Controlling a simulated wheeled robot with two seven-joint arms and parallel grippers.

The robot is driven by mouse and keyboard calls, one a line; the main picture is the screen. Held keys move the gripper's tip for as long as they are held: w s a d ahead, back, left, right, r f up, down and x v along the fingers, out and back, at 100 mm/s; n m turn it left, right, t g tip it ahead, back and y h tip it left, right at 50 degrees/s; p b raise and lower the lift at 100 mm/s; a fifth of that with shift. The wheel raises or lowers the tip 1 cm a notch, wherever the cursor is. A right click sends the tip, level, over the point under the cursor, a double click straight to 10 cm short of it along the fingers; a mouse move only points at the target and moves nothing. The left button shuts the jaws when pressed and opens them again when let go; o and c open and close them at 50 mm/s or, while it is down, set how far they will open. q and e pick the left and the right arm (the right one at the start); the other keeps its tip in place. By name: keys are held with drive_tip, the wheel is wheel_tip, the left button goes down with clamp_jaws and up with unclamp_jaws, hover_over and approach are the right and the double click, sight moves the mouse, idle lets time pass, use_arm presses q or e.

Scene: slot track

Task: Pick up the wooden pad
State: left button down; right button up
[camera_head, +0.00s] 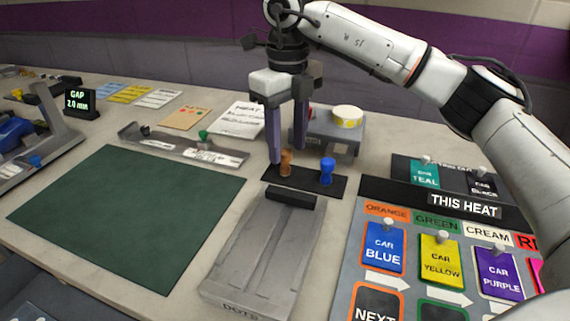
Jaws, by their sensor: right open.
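A small brown, wood-coloured knobbed piece (286,163), which looks like the wooden pad, stands upright on a black mat (306,180) behind the grey track block. My right gripper (288,155) points down over it, fingers apart, with the fingertips close to either side of its top. I cannot tell whether a finger touches it. A similar blue piece (327,170) stands just to the right on the same mat. My left gripper is not in view.
A grey box with a round yellow-and-white item (347,117) stands behind the gripper. A grey track block (262,255) lies in front. A green mat (125,215) gives free room on the left. A board of car tags (440,211) fills the right.

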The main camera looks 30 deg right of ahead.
sight(285, 150)
wheel_tip(285, 150, down, 3)
drive_tip(key=shift+w+a+f, duration=0.1)
clamp_jaws()
